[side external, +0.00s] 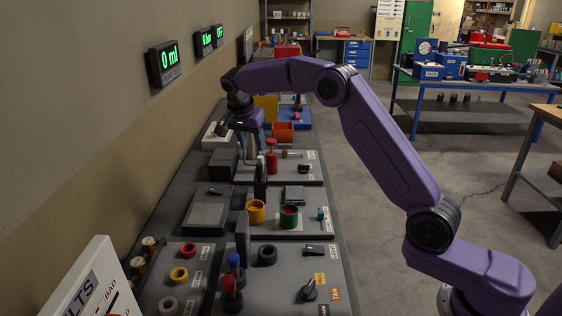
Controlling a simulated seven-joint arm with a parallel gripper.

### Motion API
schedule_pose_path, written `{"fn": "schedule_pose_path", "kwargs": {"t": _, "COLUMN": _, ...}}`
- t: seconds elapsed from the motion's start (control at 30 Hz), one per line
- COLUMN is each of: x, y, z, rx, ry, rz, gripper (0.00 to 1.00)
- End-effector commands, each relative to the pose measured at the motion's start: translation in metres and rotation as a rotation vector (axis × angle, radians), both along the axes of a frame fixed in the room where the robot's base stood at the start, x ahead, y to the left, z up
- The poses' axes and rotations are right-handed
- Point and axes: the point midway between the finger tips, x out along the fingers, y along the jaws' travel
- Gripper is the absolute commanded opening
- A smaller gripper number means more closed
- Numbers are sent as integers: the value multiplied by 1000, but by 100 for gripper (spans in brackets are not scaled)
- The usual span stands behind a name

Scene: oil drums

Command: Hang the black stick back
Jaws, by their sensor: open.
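I cannot tell for certain which thing is the black stick. A thin dark upright piece (260,183) stands on the bench below and nearer than my gripper, apart from it. A hanging place for the stick cannot be made out.
A red-topped cylinder (271,158) stands close to the gripper. Green displays (163,63) hang on the left wall.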

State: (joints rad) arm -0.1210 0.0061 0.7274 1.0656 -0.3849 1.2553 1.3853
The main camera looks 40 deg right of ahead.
Motion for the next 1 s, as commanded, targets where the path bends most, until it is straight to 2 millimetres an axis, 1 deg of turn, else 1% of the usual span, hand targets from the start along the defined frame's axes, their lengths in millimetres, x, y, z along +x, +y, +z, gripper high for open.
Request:
{"fn": "schedule_pose_path", "kwargs": {"t": 0.17, "x": -1, "y": 2, "z": 1, "rx": 0, "ry": 2, "rz": 6, "gripper": 47}}
{"fn": "schedule_pose_path", "kwargs": {"t": 0.27, "x": -6, "y": 10, "z": 3, "rx": 4, "ry": 13, "rz": 52, "gripper": 47}}
{"fn": "schedule_pose_path", "kwargs": {"t": 0.37, "x": -18, "y": 28, "z": 7, "rx": 12, "ry": 39, "rz": 158, "gripper": 47}}
{"fn": "schedule_pose_path", "kwargs": {"t": 0.47, "x": -39, "y": 52, "z": 12, "rx": 22, "ry": 78, "rz": 314, "gripper": 47}}
{"fn": "schedule_pose_path", "kwargs": {"t": 0.57, "x": -67, "y": 73, "z": 15, "rx": 30, "ry": 118, "rz": 482, "gripper": 47}}
{"fn": "schedule_pose_path", "kwargs": {"t": 0.67, "x": -98, "y": 91, "z": 17, "rx": 36, "ry": 155, "rz": 647, "gripper": 47}}
{"fn": "schedule_pose_path", "kwargs": {"t": 0.7, "x": -111, "y": 97, "z": 18, "rx": 40, "ry": 170, "rz": 713, "gripper": 47}}
{"fn": "schedule_pose_path", "kwargs": {"t": 0.77, "x": -132, "y": 105, "z": 18, "rx": 41, "ry": 192, "rz": 812, "gripper": 47}}
{"fn": "schedule_pose_path", "kwargs": {"t": 0.8, "x": -146, "y": 109, "z": 18, "rx": 43, "ry": 205, "rz": 878, "gripper": 47}}
{"fn": "schedule_pose_path", "kwargs": {"t": 0.87, "x": -169, "y": 114, "z": 18, "rx": 44, "ry": 227, "rz": 977, "gripper": 47}}
{"fn": "schedule_pose_path", "kwargs": {"t": 0.9, "x": -184, "y": 117, "z": 18, "rx": 45, "ry": 239, "rz": 1042, "gripper": 47}}
{"fn": "schedule_pose_path", "kwargs": {"t": 0.97, "x": -207, "y": 120, "z": 17, "rx": 46, "ry": 258, "rz": 1140, "gripper": 47}}
{"fn": "schedule_pose_path", "kwargs": {"t": 1.0, "x": -224, "y": 121, "z": 16, "rx": 45, "ry": 271, "rz": 1205, "gripper": 47}}
